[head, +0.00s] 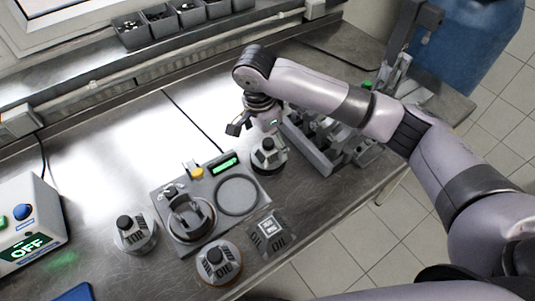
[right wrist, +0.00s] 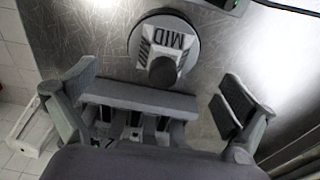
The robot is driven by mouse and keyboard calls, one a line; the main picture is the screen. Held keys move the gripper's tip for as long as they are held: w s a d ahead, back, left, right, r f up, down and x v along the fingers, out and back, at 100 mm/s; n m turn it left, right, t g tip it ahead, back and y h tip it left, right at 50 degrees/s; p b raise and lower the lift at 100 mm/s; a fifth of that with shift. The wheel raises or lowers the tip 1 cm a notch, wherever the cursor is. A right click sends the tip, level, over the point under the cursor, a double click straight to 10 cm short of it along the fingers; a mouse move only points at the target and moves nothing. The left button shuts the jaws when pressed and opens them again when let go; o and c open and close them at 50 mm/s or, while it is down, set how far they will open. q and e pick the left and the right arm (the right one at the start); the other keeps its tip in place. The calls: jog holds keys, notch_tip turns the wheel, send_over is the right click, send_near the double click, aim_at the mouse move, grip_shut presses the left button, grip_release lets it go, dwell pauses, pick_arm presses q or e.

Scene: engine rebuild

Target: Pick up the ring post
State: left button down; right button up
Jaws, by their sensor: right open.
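A grey post with a black knob on a round base (head: 268,155) stands on the metal bench below my right gripper. In the right wrist view this post (right wrist: 164,45) reads "MID", with its knob towards the gripper. Two similar knobbed posts stand at the front: one at the left (head: 135,232) and one near the front edge (head: 218,264). I cannot tell by sight which one the task calls the ring post. My right gripper (head: 252,126) is open and empty just above and behind the MID post, apart from it. My left gripper is not in view.
A grey fixture plate (head: 222,181) with a green display and black ring lies left of the MID post. A grey rack (head: 309,150) of parts stands close on its right. An "OFF" box (head: 25,232) stands far left.

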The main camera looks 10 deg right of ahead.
aim_at(270, 151)
jog(key=shift+d+f, duration=0.15)
jog(key=shift+f, duration=0.75)
jog(key=f+p, duration=0.1)
jog(key=f, duration=0.2)
jog(key=shift+w+d+f+p, duration=0.2)
jog(key=shift+w+f+p, duration=0.1)
jog(key=shift+w+p, duration=0.1)
jog(key=shift+f, duration=0.5)
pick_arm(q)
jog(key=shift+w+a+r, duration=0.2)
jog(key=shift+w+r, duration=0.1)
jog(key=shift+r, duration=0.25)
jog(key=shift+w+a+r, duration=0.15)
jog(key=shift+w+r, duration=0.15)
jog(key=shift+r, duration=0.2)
pick_arm(e)
jog(key=shift+c, duration=0.6)
jog(key=c, duration=0.5)
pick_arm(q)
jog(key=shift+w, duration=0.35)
pick_arm(e)
jog(key=c, duration=0.8)
